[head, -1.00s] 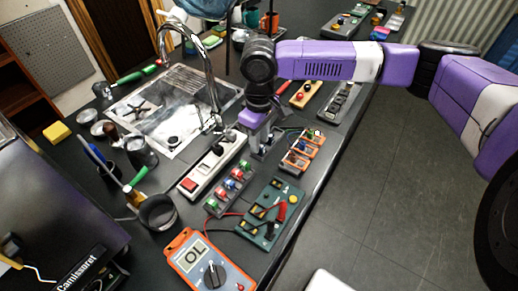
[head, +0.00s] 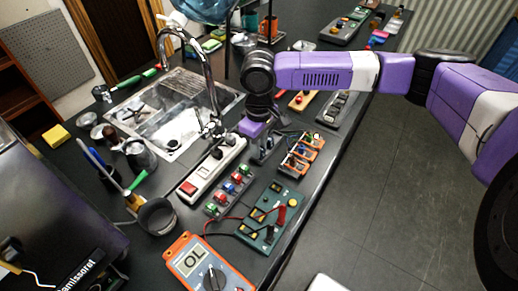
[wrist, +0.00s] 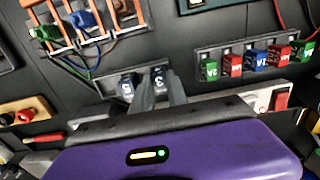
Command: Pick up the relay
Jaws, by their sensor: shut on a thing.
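Two small dark blocks with pale markings sit side by side in a grey holder in the wrist view. The right one, which I take for the relay (wrist: 161,76), is between my two grey fingers. My gripper (wrist: 162,88) is shut on it, and it is still at the holder. The other dark block (wrist: 128,85) stands just left of the fingers. In the head view my gripper (head: 264,152) is low over the bench beside the white power strip; the relay is too small and covered to make out there.
Right of the gripper in the head view is an orange-framed rack (head: 301,155) with wires. Nearer are a holder of coloured blocks (head: 230,190), a green board (head: 271,216) and an orange multimeter (head: 186,246). A white power strip (head: 212,169) and a tall faucet (head: 211,85) stand left.

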